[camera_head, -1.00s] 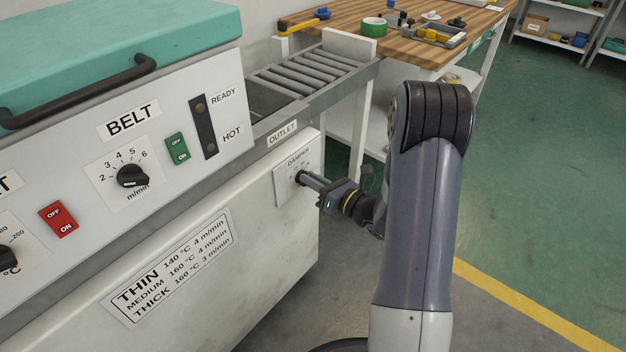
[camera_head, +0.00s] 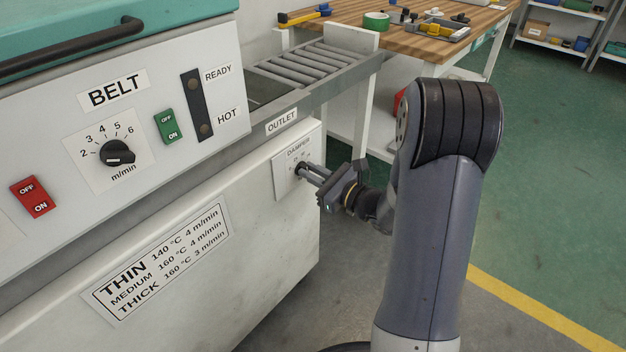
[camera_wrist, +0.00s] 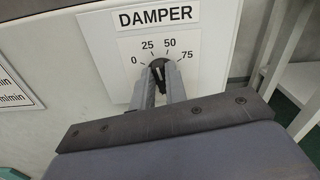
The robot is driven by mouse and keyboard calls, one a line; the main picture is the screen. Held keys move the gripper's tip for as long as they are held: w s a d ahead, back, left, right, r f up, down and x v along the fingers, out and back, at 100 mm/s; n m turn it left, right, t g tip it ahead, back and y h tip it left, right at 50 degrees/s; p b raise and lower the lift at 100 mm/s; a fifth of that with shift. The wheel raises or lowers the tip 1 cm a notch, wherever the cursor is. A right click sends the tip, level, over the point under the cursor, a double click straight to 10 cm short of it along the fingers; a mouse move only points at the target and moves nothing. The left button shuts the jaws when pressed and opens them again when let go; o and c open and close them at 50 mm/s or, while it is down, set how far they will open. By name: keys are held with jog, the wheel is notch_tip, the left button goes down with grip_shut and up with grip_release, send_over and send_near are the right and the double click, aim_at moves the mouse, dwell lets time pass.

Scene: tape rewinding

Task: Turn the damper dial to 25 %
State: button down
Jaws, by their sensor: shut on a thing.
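The damper dial is a small black knob (camera_wrist: 158,66) on a white plate labelled DAMPER, marked 0, 25, 50 and 75. In the head view its plate (camera_head: 282,182) is on the side of the machine below the OUTLET label. My gripper (camera_wrist: 160,80) is shut on the knob, one finger on each side. In the head view my gripper (camera_head: 304,173) reaches the plate from the right. A pale line shows on the knob between the fingers, pointing roughly up, near the gap between 25 and 50. Its exact reading is partly hidden by the fingers.
The machine front has a BELT dial (camera_head: 117,153), a green switch (camera_head: 167,126) and a red switch (camera_head: 33,197). A roller outlet (camera_head: 325,62) runs above the damper towards a wooden bench (camera_head: 411,41). Floor to the right of my arm is clear.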

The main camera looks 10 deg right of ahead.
jog(key=shift+s+f+n+b, duration=0.1)
jog(key=shift+n+b, duration=0.6)
jog(key=shift+n, duration=0.1)
jog(key=c, duration=1.4)
grip_release()
jog(key=shift+c, duration=0.2)
jog(key=p+v, duration=0.2)
jog(key=v, duration=0.8)
jog(key=shift+s+d, duration=0.15)
jog(key=shift+s, duration=0.15)
